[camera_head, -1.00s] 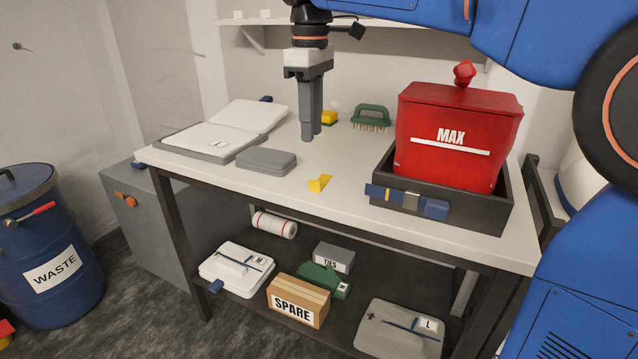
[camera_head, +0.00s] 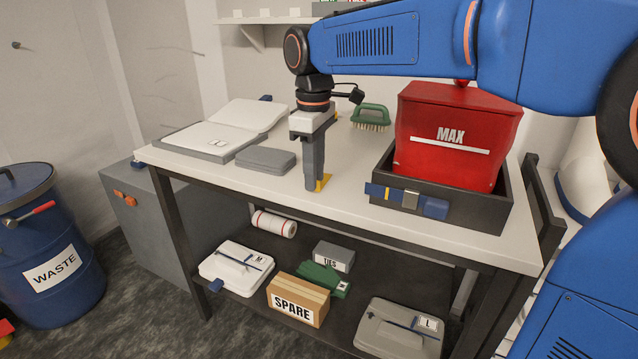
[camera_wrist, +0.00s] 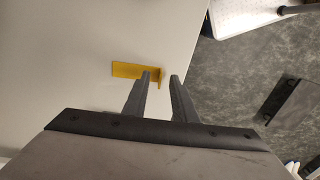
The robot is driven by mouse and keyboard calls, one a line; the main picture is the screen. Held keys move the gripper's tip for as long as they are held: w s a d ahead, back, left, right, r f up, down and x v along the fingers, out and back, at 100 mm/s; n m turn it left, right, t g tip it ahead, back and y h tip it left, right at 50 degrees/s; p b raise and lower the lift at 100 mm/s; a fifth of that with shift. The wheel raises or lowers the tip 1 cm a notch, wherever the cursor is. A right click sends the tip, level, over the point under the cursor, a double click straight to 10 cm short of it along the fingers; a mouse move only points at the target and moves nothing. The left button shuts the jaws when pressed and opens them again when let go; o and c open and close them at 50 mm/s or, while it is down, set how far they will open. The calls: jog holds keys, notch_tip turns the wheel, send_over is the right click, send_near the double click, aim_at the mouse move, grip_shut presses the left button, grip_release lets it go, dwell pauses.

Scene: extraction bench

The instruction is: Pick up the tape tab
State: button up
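The tape tab is a small yellow piece on the white bench top, with a flat strip (camera_wrist: 128,71) and a short raised end in the wrist view. In the head view the tab (camera_head: 326,181) is partly hidden behind my fingers. My gripper (camera_head: 316,187) points down with its fingertips low over the bench at the tab. In the wrist view my gripper (camera_wrist: 161,77) is open, with a gap between its fingers. The tab's raised end shows in that gap, and I cannot tell whether either finger touches it.
A dark tray (camera_head: 480,208) holding a red MAX container (camera_head: 458,135) stands to the right. A grey case (camera_head: 265,160) and an open white binder (camera_head: 205,139) lie to the left. A green brush (camera_head: 370,116) is behind. The bench's front edge is close to the tab.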

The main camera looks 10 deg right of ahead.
jog(key=shift+f, duration=0.1)
grip_shut()
